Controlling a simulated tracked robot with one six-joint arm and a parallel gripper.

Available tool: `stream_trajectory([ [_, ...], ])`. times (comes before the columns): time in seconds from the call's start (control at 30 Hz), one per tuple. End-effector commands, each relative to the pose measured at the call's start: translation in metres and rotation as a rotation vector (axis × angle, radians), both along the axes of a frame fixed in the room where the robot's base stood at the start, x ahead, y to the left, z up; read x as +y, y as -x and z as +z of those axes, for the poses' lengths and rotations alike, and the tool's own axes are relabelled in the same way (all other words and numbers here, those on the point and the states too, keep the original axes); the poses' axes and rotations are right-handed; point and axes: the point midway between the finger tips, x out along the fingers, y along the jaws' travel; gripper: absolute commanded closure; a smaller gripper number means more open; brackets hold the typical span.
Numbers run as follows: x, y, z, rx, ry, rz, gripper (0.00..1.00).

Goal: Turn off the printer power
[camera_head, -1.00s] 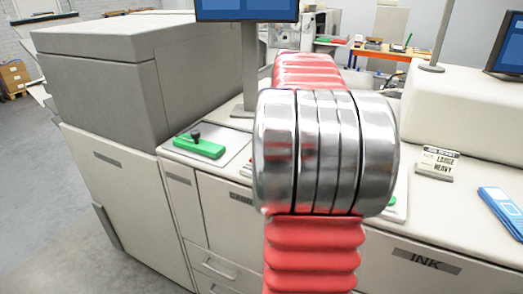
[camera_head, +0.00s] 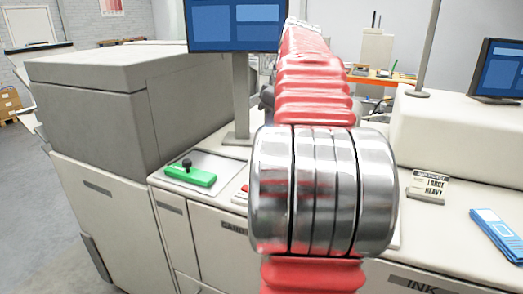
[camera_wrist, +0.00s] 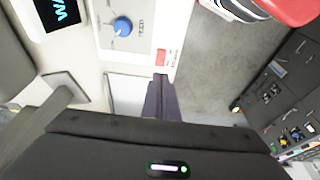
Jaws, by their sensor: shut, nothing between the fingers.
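The printer (camera_head: 215,215) is a long pale machine with a tall grey-topped unit at its left. In the wrist view its pale panel (camera_wrist: 140,50) carries a blue rotary knob (camera_wrist: 123,27) and a small red switch or button (camera_wrist: 161,57) near the panel's edge. A small red and white part (camera_head: 243,189) shows beside my arm in the head view. My gripper (camera_wrist: 161,80) is shut and empty, with its dark fingertips appearing close to the red part; I cannot tell whether they touch. In the head view my arm hides most of the gripper.
A green block with a black knob (camera_head: 190,176) sits on the printer top. A monitor on a post (camera_head: 236,25) stands behind it. Grey floor (camera_head: 30,190) is open at left.

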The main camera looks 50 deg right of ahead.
Motion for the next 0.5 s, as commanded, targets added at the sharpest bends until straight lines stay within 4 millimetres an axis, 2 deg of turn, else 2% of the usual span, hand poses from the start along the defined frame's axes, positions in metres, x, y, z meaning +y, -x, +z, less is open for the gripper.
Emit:
stream_trajectory([
  [0.37, 0.001, 0.000, 0.002, 0.000, -0.001, 0.001, 1.00],
  [0.5, 0.014, -0.006, 0.001, 0.001, 0.002, -0.004, 1.00],
])
